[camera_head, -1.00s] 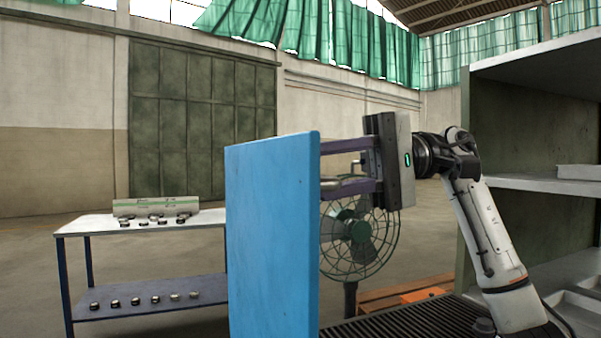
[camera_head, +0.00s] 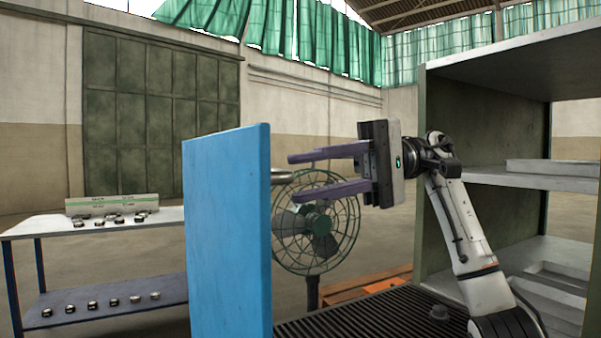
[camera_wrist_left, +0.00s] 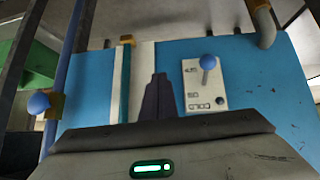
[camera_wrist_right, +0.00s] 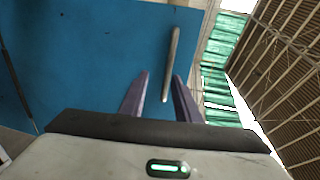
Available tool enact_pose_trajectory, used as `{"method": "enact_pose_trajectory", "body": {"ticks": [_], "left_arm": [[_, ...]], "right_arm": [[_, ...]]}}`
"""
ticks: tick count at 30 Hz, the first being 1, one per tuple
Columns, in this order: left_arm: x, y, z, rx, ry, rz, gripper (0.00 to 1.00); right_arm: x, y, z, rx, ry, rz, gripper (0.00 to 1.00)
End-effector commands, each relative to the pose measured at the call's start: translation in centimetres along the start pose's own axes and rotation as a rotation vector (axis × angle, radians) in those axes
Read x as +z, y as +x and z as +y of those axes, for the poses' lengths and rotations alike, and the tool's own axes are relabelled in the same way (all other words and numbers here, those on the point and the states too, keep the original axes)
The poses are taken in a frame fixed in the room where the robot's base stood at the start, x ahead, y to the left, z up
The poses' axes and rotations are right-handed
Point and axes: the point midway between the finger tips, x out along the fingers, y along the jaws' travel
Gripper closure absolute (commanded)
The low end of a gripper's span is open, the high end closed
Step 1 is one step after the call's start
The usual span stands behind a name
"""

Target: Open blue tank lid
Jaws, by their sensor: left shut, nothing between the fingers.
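The blue tank lid (camera_head: 227,230) stands upright as a flat panel in the head view, seen nearly edge-on from its right. A short metal bar handle (camera_head: 283,176) sticks out from its right face; it also shows as a grey rod in the right wrist view (camera_wrist_right: 171,62). My right gripper (camera_head: 291,177) is open and empty. Its two purple fingers point left at the lid, with tips at the handle's outer end, apart from the lid's face. My left gripper (camera_wrist_left: 158,77) is shut and empty in the left wrist view, and out of the head view.
A blue panel (camera_wrist_left: 262,85) with a white control plate (camera_wrist_left: 205,90) and blue-knobbed lever is ahead of my left gripper. A fan (camera_head: 318,222) stands behind the lid. A table (camera_head: 100,229) with small parts is left, a grey shelf unit (camera_head: 505,70) right.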

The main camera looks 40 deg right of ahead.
Motion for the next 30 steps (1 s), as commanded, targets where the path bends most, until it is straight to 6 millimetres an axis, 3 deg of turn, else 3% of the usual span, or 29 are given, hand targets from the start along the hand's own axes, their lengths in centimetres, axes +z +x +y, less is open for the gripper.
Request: {"method": "enact_pose_trajectory", "body": {"ticks": [15,29,30], "left_arm": [[0.5,-0.5,0.2,0.001,-0.003,-0.014,1.00],[0.2,-0.4,0.1,0.001,-0.002,-0.010,1.00],[0.2,-0.4,0.1,0.001,-0.002,-0.008,1.00]], "right_arm": [[0.0,-3.3,1.0,0.000,0.000,0.000,0.71],[0.0,-3.5,1.1,0.000,-0.001,-0.001,0.71],[0.0,-3.5,1.1,0.000,-0.001,-0.001,0.74]]}}
